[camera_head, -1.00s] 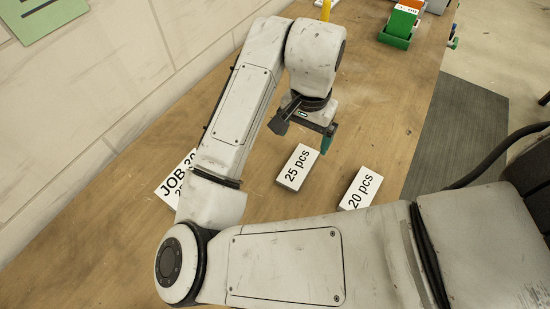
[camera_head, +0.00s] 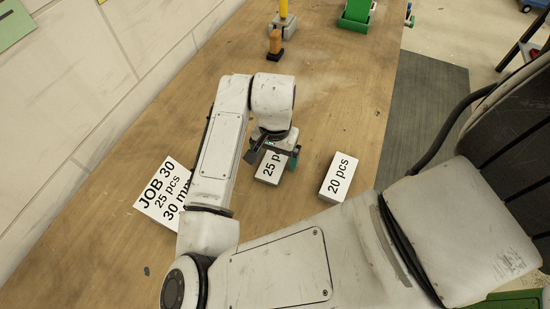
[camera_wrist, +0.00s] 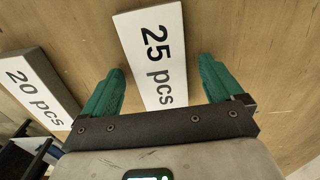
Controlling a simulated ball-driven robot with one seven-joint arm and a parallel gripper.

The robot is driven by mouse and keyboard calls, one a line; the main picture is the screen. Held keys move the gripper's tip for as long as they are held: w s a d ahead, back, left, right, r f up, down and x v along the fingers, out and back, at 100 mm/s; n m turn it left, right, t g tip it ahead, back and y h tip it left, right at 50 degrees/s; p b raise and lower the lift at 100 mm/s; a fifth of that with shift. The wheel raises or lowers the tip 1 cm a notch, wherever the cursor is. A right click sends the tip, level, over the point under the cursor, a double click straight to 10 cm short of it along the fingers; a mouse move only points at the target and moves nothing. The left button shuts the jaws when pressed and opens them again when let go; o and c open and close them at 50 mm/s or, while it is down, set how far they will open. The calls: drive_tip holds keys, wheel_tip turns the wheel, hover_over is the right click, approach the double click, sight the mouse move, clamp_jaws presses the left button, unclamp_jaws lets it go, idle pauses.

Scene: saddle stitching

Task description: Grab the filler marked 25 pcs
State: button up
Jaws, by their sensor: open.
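The filler marked 25 pcs (camera_head: 269,168) is a block with a white labelled top, lying on the wooden table below my gripper (camera_head: 273,158). In the head view my gripper covers its far end and part of the label. In the wrist view the 25 pcs filler (camera_wrist: 152,55) reaches in between the green fingers of my gripper (camera_wrist: 160,85). The fingers are open, one on each side of the block, with a gap on both sides. How far they are above the table is hard to tell.
A block marked 20 pcs (camera_head: 338,178) lies to the right; it also shows in the wrist view (camera_wrist: 38,85). An orange-topped tool (camera_head: 275,45) and a green holder (camera_head: 355,15) stand farther back.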

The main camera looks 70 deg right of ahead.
drive_tip(key=shift+f, duration=0.1)
drive_tip(key=shift+c, duration=0.2)
drive_tip(key=c, duration=1.1)
